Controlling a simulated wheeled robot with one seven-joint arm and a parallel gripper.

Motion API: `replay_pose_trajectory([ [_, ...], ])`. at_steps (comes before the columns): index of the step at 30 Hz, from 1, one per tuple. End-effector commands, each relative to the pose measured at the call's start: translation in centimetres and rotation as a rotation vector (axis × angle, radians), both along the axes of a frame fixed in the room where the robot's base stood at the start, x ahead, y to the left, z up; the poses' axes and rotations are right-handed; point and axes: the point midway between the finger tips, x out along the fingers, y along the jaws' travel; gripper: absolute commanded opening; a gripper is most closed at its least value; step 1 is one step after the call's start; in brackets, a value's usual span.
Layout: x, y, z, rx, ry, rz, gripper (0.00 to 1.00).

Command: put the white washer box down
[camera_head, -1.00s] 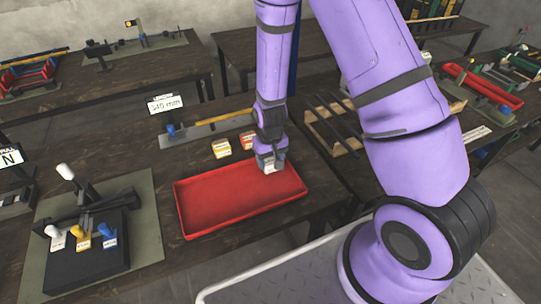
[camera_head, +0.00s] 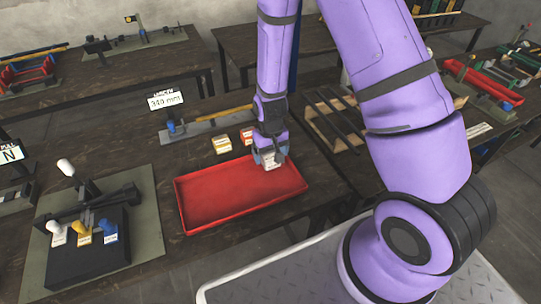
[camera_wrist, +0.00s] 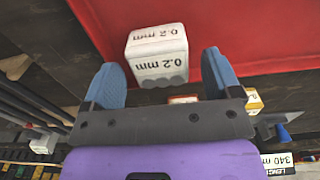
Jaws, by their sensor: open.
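The white washer box (camera_wrist: 157,52), marked "0.2 mm", sits in the red tray (camera_head: 215,199) by its far right edge. My gripper (camera_head: 268,164) is just above and around that spot in the head view. In the wrist view the blue fingers of my gripper (camera_wrist: 165,78) are spread wide, with the box ahead of and between their tips. A gap shows on each side, so the box is not clamped. In the head view the box (camera_head: 272,162) is partly hidden by my fingers.
A yellow-labelled box (camera_head: 221,144) and a red-labelled box (camera_head: 247,138) stand behind the tray. A gauge with a "340 mm" sign (camera_head: 166,100) is farther back. A press with coloured-handled tools (camera_head: 85,236) stands at left. The tray's left and middle are empty.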

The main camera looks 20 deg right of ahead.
Motion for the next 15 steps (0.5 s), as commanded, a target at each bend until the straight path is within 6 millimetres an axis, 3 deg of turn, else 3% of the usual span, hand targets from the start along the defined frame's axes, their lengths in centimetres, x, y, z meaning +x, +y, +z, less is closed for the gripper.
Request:
replay_pose_trajectory([
  [15,0.0,0.0,8.2,0.001,-0.003,-0.001,0.84],
])
